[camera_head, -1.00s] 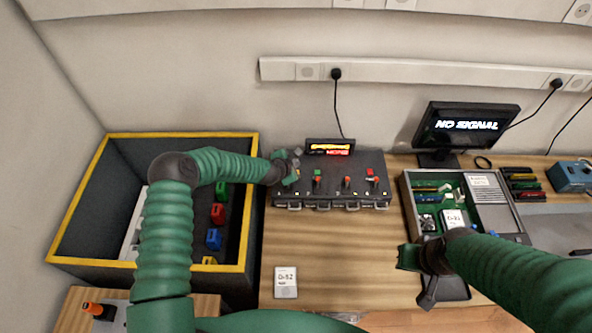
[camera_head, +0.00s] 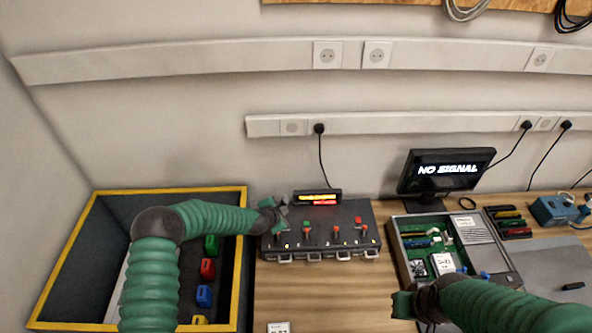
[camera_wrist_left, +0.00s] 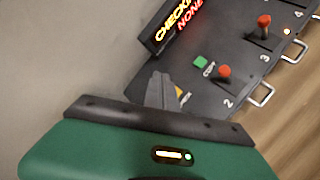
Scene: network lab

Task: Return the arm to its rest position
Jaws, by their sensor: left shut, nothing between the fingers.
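My left arm comes in from the left. Its gripper (camera_head: 277,212) is at the left end of the black switch panel (camera_head: 322,228), beside its small lit display (camera_head: 317,198). In the left wrist view the gripper's narrow fingers (camera_wrist_left: 163,92) are together and empty, in front of the panel's left part. Whether they touch the panel is unclear. The display (camera_wrist_left: 178,22) there shows partly cut-off text, with "NONE" in red. My right gripper (camera_head: 408,305) is at the lower edge of the head view, in front of the grey case; its jaws are partly cut off.
A dark bin with a yellow rim (camera_head: 240,270) stands left, with colored blocks inside. The grey open case (camera_head: 398,245) holds small parts. A monitor (camera_head: 447,175) reads "NO SIGNAL". Red-topped levers (camera_wrist_left: 225,71) stand up from the panel. Bare wood (camera_head: 320,290) lies before the panel.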

